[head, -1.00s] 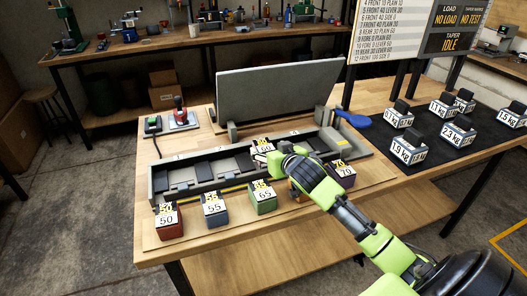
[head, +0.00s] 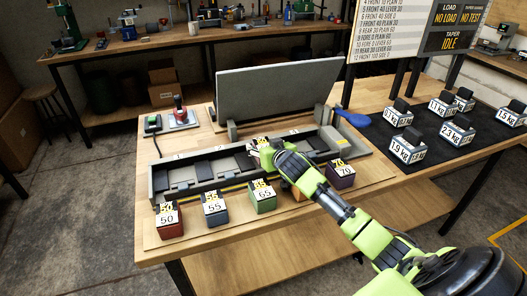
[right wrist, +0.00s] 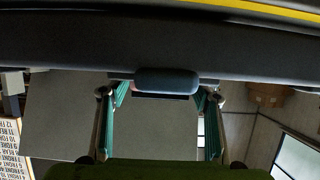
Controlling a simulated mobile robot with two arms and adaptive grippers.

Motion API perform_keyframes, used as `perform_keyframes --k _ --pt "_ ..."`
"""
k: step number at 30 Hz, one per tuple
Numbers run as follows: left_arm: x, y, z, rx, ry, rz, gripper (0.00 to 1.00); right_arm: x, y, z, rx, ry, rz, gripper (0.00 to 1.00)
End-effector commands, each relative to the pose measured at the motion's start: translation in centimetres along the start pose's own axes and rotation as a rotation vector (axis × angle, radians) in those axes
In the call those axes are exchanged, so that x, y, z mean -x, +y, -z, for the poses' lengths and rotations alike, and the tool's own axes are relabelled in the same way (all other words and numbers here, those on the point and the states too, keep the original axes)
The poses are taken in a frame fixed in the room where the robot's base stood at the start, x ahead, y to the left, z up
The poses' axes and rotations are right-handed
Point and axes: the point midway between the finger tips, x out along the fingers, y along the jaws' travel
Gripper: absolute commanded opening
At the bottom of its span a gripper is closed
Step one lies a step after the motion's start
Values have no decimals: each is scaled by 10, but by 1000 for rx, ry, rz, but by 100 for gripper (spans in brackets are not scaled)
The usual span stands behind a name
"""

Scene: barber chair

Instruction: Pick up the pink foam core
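I cannot pick out the pink foam core with certainty. A small pale block with a yellow-and-white label (head: 259,142) sits at the dark tray, partly hidden by my right gripper (head: 264,157). In the right wrist view a rounded blue-grey piece (right wrist: 167,80) with a faint pinkish edge lies between the teal fingers of my right gripper (right wrist: 161,98). The fingers stand apart, with gaps to this piece. Red 50 (head: 169,224), blue 55 (head: 215,213), green 65 (head: 264,200) and purple 70 (head: 341,178) blocks stand along the table front. My left gripper is out of view.
The long grey tray (head: 158,183) lies before an upright grey panel (head: 275,95). Several labelled weights stand on a black mat (head: 445,150) at the right. An orange block (head: 299,195) is mostly behind my right arm.

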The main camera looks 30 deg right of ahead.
Motion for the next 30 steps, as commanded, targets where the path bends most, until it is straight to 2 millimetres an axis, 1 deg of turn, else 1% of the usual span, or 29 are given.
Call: perform_keyframes --k 1,2,3,4,16,20,23,26,30 --pt "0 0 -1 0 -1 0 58 0 0 0 0 0 0 40" --pt "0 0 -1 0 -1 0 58 0 0 0 0 0 0 33" --pt "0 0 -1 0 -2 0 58 0 0 0 0 0 0 22" --pt "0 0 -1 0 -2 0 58 0 0 0 0 0 0 19" --pt "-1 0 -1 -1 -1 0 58 1 0 3 0 1 -1 19" --pt "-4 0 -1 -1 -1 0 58 5 0 14 0 3 0 19" --pt "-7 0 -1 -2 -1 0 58 10 0 27 -1 5 0 19" --pt "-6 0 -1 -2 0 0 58 24 4 36 1 3 -1 19" --pt "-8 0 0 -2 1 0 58 52 10 51 2 4 0 19"
